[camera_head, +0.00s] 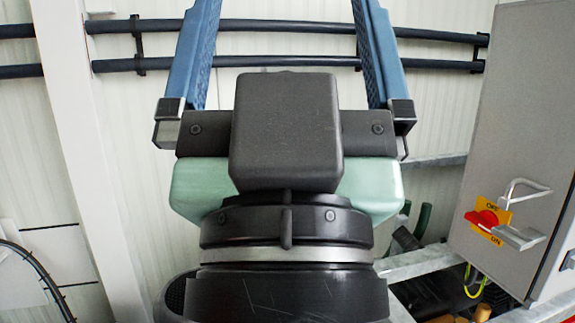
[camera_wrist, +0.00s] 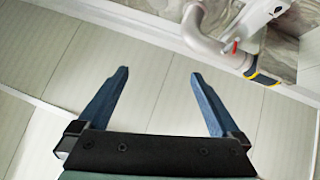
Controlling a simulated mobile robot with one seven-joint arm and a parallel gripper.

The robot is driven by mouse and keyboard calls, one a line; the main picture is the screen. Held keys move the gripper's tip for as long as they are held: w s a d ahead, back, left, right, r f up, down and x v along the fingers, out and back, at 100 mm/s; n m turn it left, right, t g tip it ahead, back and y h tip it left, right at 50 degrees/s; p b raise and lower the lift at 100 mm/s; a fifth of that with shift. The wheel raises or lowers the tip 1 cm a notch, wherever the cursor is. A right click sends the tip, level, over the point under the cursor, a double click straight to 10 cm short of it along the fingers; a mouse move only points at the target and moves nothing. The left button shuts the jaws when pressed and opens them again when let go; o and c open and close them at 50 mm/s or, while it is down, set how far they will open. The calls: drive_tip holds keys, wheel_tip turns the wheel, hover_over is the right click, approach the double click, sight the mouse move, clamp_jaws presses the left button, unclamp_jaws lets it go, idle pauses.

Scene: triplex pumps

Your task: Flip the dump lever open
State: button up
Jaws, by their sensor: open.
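My gripper (camera_head: 287,30) fills the middle of the head view, its two blue fingers wide apart and running past the top edge. In the wrist view my gripper (camera_wrist: 159,74) is open with nothing between the fingers, only pale floor or wall panels behind. I cannot pick out the dump lever for certain. A small red part (camera_wrist: 235,46) shows by a grey pipe (camera_wrist: 205,38) at the upper right of the wrist view, apart from the fingers. It is too small to tell whether it is a lever.
A grey cabinet (camera_head: 525,120) stands at the right of the head view, with a red rotary switch (camera_head: 482,219) on a yellow plate and a metal handle. Dark pipes (camera_head: 270,61) run along the white wall. A white post (camera_head: 85,150) stands at left.

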wheel_tip(320, 180, up, 6)
drive_tip(key=p, duration=0.4)
drive_tip(key=shift+r, duration=0.2)
